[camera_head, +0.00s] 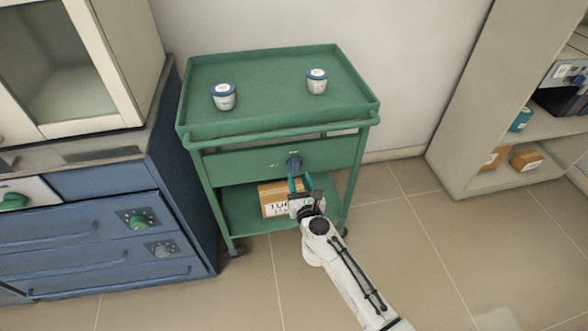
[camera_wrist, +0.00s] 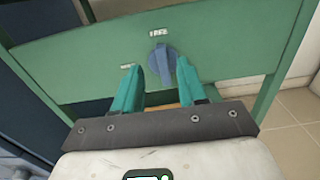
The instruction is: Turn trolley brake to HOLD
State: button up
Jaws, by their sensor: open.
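The green trolley (camera_head: 345,152) stands against the wall, with a blue brake knob (camera_head: 294,162) on its front panel. In the wrist view the blue knob (camera_wrist: 163,62) has a raised grip bar, standing roughly upright with a slight tilt. A small white label sits above it and another to its left; the lettering is too small to read surely. My gripper (camera_head: 299,184) is in front of the panel, just below the knob. In the wrist view its two teal fingers (camera_wrist: 157,82) are open, one on each side of the knob's lower part. I cannot tell whether they touch it.
A blue cabinet (camera_head: 95,225) is close on the left, and shelving (camera_head: 480,150) stands at right. The floor in front is clear.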

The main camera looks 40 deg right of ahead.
aim_at(296, 164)
jog(key=shift+b+x, duration=0.35)
jog(key=shift+x, duration=2.3)
jog(key=shift+d, duration=0.1)
jog(key=shift+c, duration=0.2)
grip_shut()
